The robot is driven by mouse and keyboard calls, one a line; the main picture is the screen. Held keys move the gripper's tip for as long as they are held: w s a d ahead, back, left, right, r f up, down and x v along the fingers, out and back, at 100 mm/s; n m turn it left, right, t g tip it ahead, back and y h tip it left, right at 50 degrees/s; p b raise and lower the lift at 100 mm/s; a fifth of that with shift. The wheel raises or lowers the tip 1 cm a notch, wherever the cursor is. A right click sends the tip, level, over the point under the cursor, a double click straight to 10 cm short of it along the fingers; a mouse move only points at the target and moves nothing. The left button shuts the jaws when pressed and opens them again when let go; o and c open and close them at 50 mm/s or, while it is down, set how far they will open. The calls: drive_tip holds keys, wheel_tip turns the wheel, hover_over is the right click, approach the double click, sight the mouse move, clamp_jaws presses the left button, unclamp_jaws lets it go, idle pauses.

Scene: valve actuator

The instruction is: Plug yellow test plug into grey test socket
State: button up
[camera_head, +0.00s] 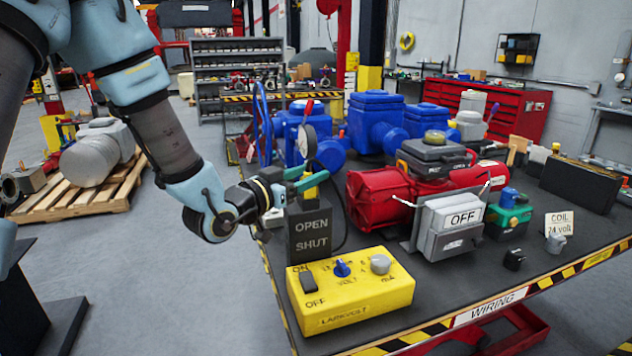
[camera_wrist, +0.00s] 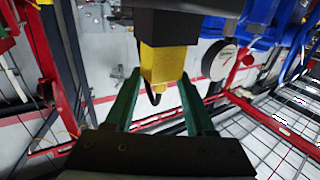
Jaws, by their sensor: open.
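The yellow test plug (camera_head: 310,188) stands upright on top of a black block marked OPEN and SHUT (camera_head: 312,234). In the wrist view the yellow plug (camera_wrist: 163,66) lies between the tips of my green fingers, with a dark cable loop at its near end. My gripper (camera_head: 308,182) is open around the plug; it also shows in the wrist view (camera_wrist: 157,78). I cannot tell whether either finger touches it. A round grey piece (camera_head: 380,264) sits on the yellow test box (camera_head: 350,298); I cannot tell for sure whether it is the grey test socket.
A pressure gauge (camera_head: 307,141) stands just behind my gripper. A red actuator (camera_head: 380,195) and a grey OFF box (camera_head: 452,222) stand to the right. A small grey fitting (camera_head: 556,243) lies by the COIL sign (camera_head: 559,224).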

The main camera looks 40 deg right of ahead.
drive_tip(key=shift+c, duration=0.3)
clamp_jaws()
idle(0.3)
